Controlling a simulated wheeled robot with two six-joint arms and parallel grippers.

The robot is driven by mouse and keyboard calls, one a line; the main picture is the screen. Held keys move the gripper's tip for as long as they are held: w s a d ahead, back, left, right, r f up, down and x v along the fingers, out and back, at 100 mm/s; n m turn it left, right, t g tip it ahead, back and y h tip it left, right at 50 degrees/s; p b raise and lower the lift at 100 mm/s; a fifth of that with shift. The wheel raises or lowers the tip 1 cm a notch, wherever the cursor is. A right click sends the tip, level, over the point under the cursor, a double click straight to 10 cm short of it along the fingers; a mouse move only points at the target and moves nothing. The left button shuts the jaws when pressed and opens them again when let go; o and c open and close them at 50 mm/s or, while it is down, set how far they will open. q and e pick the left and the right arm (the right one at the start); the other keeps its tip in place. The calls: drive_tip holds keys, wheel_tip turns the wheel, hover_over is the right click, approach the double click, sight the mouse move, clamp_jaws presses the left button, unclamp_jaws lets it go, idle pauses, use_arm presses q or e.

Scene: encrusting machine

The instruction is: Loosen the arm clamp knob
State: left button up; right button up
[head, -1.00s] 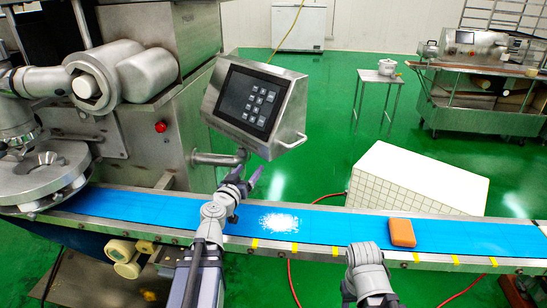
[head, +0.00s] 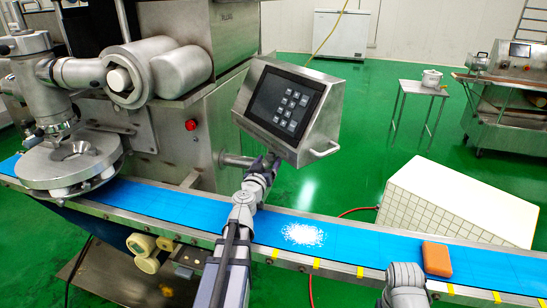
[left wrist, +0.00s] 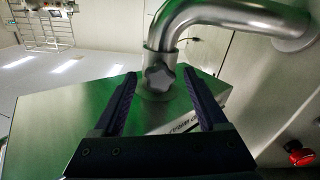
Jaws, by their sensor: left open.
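The arm clamp knob (left wrist: 158,76) is a grey lobed knob on the collar where the bent metal support arm (left wrist: 220,14) meets the control panel housing. In the left wrist view it sits ahead of my left gripper (left wrist: 157,98), centred between the two dark fingers. The fingers are open and apart from each other, with the knob at about the depth of their tips; I cannot tell whether they touch it. In the head view my left gripper (head: 264,164) is under the control panel (head: 285,105) beside the support arm (head: 236,160), and it hides the knob.
A blue conveyor (head: 190,205) runs below, with white powder (head: 303,234) and an orange block (head: 437,259) on it. My right arm (head: 404,285) is at the bottom edge. A red button (left wrist: 300,153) is on the machine, lower right in the wrist view.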

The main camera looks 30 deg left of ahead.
use_arm(q)
drive_tip(key=shift+x, duration=0.9)
clamp_jaws()
